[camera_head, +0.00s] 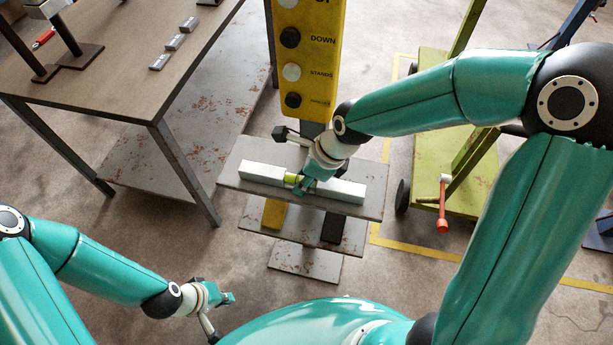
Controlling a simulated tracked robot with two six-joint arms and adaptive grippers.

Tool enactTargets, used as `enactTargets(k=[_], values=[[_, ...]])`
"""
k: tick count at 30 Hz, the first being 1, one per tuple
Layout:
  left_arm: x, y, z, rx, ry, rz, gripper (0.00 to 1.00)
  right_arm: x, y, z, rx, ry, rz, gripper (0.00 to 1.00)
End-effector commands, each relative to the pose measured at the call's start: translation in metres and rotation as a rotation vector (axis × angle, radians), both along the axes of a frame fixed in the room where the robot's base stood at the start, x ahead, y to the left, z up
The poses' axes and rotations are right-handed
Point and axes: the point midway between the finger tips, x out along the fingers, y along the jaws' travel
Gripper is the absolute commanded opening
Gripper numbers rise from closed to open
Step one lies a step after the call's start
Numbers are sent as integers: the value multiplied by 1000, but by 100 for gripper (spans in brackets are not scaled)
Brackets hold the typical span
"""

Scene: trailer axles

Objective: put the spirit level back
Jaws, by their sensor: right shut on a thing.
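The spirit level (344,190) is a long silver-grey bar with a yellow-green vial near its middle. It lies along, or just above, the top grey shelf (232,176) of the small stand below the yellow panel; I cannot tell whether it touches. My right gripper (303,184) is shut on the level near its vial and hides part of it. My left gripper (222,298) hangs low at the bottom left, away from the level; whether its fingers are open is too small to tell.
The yellow button panel (325,60) stands right behind the shelf. A lower shelf holds a yellow block (274,213) and a dark block (333,228). A workbench (120,70) with small grey blocks stands left. A green trolley (433,150) with an orange-handled lever stands right.

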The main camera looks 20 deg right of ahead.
Motion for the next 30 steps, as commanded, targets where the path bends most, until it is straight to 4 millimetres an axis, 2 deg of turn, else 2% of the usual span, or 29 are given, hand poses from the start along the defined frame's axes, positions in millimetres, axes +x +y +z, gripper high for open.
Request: enactTargets(k=[5, 6, 9, 22, 26, 30], values=[[0, 0, -1, 0, 0, 0, 0, 0, 0, -1, 0, -1, 0, 0], [0, 0, -1, 0, 0, 0, 0, 0, 0, -1, 0, 0, 0, 39], [0, 0, -1, 0, 0, 0, 0, 0, 0, 0, 0, 0, 0, 56], [0, 0, 1, 0, 0, 0, 0, -1, -3, 6, 0, -2, -2, 58], [0, 0, 4, 0, 0, 0, 0, -4, -8, 22, 0, -4, -2, 58], [0, 0, 7, 0, 0, 0, 0, -9, -17, 47, 1, -6, -5, 58]])
